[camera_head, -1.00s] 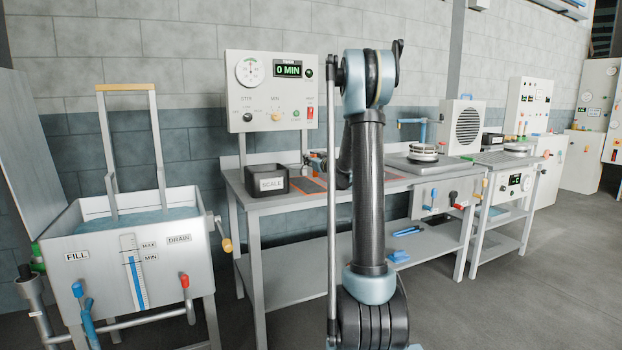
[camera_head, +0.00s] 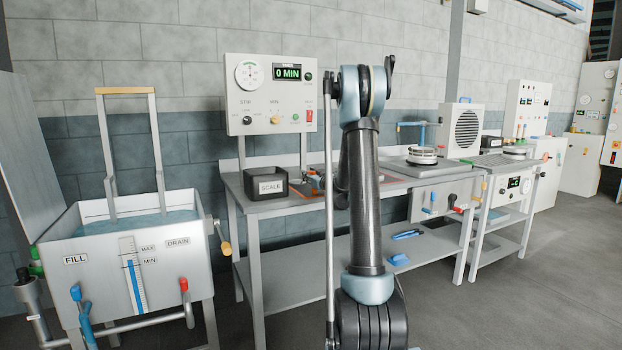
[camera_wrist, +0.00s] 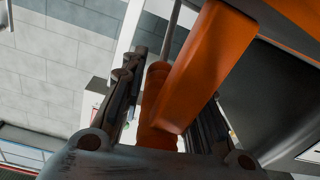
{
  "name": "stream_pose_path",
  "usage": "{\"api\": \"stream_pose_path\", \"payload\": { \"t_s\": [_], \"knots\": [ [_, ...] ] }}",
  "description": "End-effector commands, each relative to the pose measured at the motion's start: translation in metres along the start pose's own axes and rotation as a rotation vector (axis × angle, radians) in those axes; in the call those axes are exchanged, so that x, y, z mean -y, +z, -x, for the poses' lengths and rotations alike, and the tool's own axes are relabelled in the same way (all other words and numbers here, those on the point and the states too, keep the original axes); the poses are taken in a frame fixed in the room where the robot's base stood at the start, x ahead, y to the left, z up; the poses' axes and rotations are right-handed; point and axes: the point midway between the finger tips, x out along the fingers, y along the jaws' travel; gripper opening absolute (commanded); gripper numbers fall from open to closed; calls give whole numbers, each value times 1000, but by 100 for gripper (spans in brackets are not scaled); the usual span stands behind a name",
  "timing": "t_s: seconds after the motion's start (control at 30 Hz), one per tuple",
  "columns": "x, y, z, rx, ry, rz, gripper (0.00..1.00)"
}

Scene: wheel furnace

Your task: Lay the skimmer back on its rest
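In the wrist view, an orange grip with a thin grey rod (camera_wrist: 172,32) running up from it lies between the fingers of my gripper (camera_wrist: 168,112); I take it for the skimmer (camera_wrist: 153,92). The left finger lies against the grip, and the fingers appear closed around it. A broad orange block partly covers the grip and the right finger; I cannot tell whether it belongs to the skimmer.
The dark SCALE box (camera_head: 268,184) stands on the left of the grey bench (camera_head: 262,206), close to the orange part. A control panel (camera_head: 270,95) rises behind it. A water tank (camera_head: 122,268) with a tall frame stands left.

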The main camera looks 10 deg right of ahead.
Motion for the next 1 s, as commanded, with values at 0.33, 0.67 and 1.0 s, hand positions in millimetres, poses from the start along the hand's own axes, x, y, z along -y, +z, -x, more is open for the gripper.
{"api": "stream_pose_path", "payload": {
  "t_s": [0.33, 0.67, 1.0],
  "knots": [
    [-1, 0, 0, 0, 1, 0, 44],
    [-2, -1, 35, 0, 2, 0, 44],
    [-1, -1, 97, 0, 2, 1, 44]
  ]
}}
